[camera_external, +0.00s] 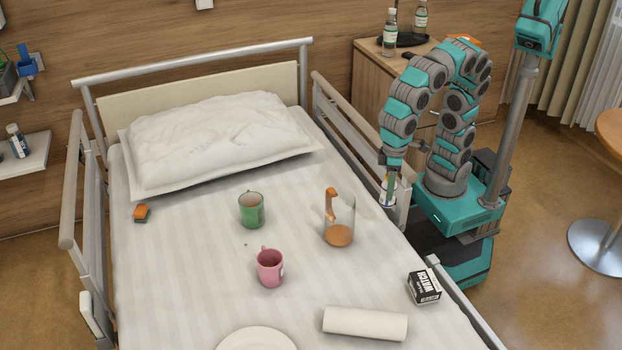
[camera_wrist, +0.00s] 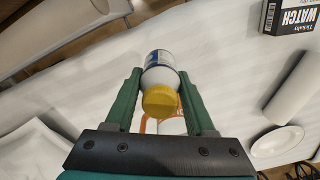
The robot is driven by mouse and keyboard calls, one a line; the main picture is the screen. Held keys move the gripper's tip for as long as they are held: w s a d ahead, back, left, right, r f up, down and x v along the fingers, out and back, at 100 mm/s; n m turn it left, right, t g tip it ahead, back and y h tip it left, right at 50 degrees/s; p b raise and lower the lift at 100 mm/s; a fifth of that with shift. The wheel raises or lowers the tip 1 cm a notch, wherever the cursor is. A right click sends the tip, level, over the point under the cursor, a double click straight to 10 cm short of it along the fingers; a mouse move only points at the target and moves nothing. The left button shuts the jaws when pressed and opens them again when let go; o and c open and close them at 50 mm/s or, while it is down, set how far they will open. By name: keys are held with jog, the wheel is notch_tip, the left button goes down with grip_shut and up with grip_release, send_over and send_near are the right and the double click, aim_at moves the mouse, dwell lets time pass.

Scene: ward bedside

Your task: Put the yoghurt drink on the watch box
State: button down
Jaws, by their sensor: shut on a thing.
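The yoghurt drink (camera_wrist: 160,70) is a small white bottle with a blue label and a yellow cap. My gripper (camera_wrist: 160,88) is shut on it, with one green finger on each side. In the external view my gripper (camera_external: 389,182) hangs at the right side of the bed, and the yoghurt drink (camera_external: 386,193) is partly hidden by the fingers. The watch box (camera_external: 424,288) is a black and white box on the bed near its right edge, toward the front. It also shows at the top right of the wrist view (camera_wrist: 289,18), apart from the bottle.
A green mug (camera_external: 251,211), a pink mug (camera_external: 270,268), a white roll (camera_external: 365,324) and a plate (camera_external: 256,340) are also there. A bed rail (camera_external: 350,130) runs along the right side.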

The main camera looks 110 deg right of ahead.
jog(key=s+a+n, duration=0.3)
jog(key=s+a, duration=0.2)
jog(key=a, duration=0.3)
jog(key=s+a+n, duration=0.4)
jog(key=a, duration=0.3)
jog(key=p, duration=0.1)
send_over(426, 281)
jog(key=f, duration=0.2)
jog(key=shift+w+f, duration=0.1)
jog(key=shift+f, duration=1.4)
jog(key=shift+f, duration=0.15)
jog(key=shift+c, duration=1.2)
grip_release()
notch_tip(426, 281, up, 12)
